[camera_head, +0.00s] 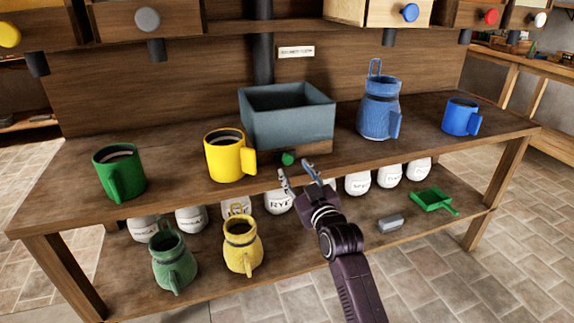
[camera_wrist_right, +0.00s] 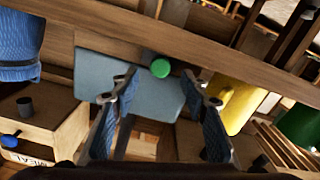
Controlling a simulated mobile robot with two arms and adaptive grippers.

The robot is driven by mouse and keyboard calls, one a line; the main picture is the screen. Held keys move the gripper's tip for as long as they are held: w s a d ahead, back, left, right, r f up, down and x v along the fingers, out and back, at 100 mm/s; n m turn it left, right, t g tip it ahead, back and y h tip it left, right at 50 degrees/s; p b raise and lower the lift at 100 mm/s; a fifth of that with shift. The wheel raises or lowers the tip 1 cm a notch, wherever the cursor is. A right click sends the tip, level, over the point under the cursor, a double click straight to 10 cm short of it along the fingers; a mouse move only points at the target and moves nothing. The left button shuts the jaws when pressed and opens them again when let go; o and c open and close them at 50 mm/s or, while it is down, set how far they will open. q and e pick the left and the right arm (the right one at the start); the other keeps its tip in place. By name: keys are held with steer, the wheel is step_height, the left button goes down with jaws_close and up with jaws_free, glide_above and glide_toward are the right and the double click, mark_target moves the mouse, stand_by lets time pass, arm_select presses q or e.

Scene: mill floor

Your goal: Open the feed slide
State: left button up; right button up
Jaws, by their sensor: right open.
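A blue-grey hopper box (camera_head: 288,118) stands on a wooden base on the upper shelf. A green knob (camera_head: 288,158) sticks out low at its front; I take it for the handle of the feed slide, whose plate is hidden. The green knob (camera_wrist_right: 160,68) and the hopper's side (camera_wrist_right: 95,62) also show in the right wrist view. My right gripper (camera_head: 296,170) is open and empty, its fingertips just in front of and below the knob. In the wrist view the knob appears between and beyond the open fingers (camera_wrist_right: 163,88). My left gripper is not in view.
A yellow mug (camera_head: 224,155) and green mug (camera_head: 119,172) stand left of the hopper. A blue jug (camera_head: 379,110) and blue mug (camera_head: 461,117) stand right. White jars, two jugs and a green scoop (camera_head: 432,200) sit on the lower shelf. Drawers (camera_head: 398,12) hang above.

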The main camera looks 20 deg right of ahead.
mark_target(289, 161)
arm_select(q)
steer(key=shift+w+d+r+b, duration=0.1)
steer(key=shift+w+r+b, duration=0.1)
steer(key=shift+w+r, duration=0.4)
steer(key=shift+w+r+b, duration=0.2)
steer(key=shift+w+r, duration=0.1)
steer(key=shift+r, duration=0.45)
arm_select(e)
steer(key=shift+w+a, duration=0.1)
steer(key=shift+w, duration=3.05)
steer(key=shift+c, duration=0.2)
jaws_close()
